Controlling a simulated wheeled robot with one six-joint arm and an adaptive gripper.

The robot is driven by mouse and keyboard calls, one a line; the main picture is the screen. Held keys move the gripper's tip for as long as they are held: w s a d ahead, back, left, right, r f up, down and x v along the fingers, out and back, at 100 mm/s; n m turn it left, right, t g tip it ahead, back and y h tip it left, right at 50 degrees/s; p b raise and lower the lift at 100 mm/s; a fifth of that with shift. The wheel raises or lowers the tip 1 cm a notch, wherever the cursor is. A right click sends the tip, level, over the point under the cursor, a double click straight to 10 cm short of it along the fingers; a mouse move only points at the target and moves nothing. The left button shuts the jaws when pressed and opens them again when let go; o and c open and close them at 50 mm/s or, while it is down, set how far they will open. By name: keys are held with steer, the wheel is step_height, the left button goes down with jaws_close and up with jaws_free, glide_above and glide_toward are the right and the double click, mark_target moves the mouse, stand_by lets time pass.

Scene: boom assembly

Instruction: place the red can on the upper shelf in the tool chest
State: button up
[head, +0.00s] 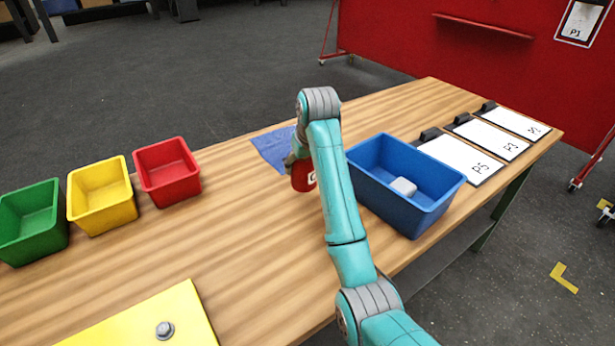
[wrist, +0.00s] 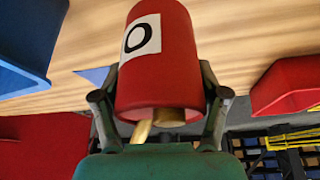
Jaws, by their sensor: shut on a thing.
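The red can (head: 304,176) is in my gripper (head: 290,160), over the middle of the wooden table in the head view, beside the blue cloth. In the wrist view the red can (wrist: 178,75) fills the middle, with a white label bearing a black letter. The two fingers of my gripper (wrist: 160,100) are shut on its sides. I cannot tell whether the can touches the table. My arm covers part of the can in the head view. I cannot make out a tool chest or its upper shelf in either view.
A blue bin (head: 440,205) with a white object stands right of my arm. Red (head: 170,195), yellow (head: 105,215) and green (head: 45,240) bins line the left. A yellow plate (head: 150,318) lies in front. Clipboards (head: 460,160) lie at the right. A red wheeled panel (head: 420,45) stands behind.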

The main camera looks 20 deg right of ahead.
steer(key=shift+f, duration=2.9)
steer(key=shift+f, duration=0.15)
steer(key=o, duration=1.3)
steer(key=shift+o, duration=0.2)
